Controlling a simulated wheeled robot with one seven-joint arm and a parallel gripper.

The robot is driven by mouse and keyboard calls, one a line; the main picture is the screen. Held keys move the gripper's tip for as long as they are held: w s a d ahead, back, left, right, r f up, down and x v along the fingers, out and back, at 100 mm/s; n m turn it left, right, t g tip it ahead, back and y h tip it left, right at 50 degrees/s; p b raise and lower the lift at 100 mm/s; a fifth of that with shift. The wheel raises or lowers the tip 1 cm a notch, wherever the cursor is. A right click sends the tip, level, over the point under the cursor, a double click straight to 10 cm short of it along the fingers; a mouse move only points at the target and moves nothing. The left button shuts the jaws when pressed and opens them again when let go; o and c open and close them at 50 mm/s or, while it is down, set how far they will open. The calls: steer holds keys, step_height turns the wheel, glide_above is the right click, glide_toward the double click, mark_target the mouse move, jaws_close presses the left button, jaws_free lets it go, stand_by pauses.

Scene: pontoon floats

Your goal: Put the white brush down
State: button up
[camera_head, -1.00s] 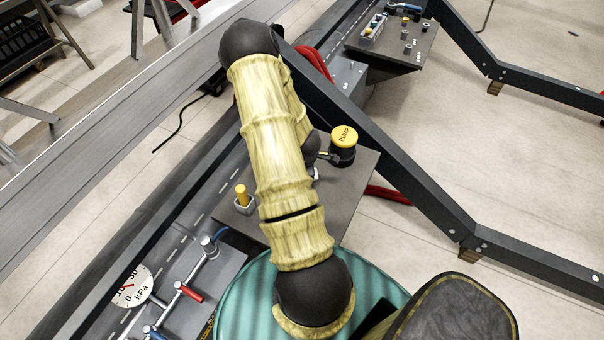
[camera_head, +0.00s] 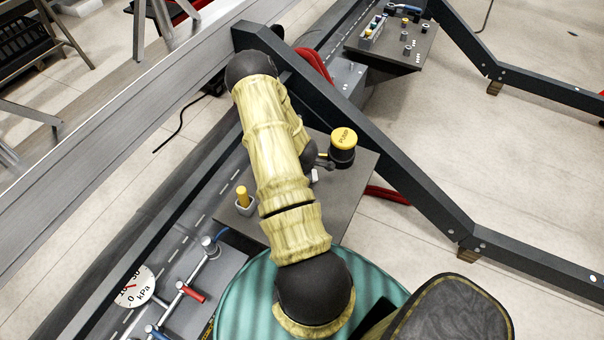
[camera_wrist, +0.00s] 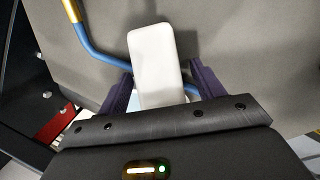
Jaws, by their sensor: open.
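The white brush (camera_wrist: 154,58) shows in the wrist view as a pale rounded block between my gripper's two purple fingers. My gripper (camera_wrist: 162,84) is open, with a gap beside the brush on each side. The brush is over a grey surface (camera_wrist: 250,50), with a shadow along its right side; I cannot tell whether it rests fully on it. In the head view a small white piece (camera_head: 314,176), likely the brush, shows at the grey panel (camera_head: 345,195) beside my arm. My arm hides most of the gripper there.
A blue hose (camera_wrist: 97,51) passes behind the brush. On the panel stand a yellow-topped pump knob (camera_head: 344,140) and a yellow peg in a block (camera_head: 243,198). A gauge (camera_head: 135,287) and red-handled valve (camera_head: 191,292) are at lower left. A dark beam (camera_head: 400,185) runs close behind the panel.

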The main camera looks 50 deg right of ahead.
steer(key=shift+w+d+f, duration=0.1)
steer(key=shift+f, duration=0.35)
steer(key=shift+c, duration=0.2)
steer(key=c, duration=1.1)
steer(key=shift+c, duration=0.2)
step_height(320, 180, up, 10)
steer(key=shift+r, duration=0.1)
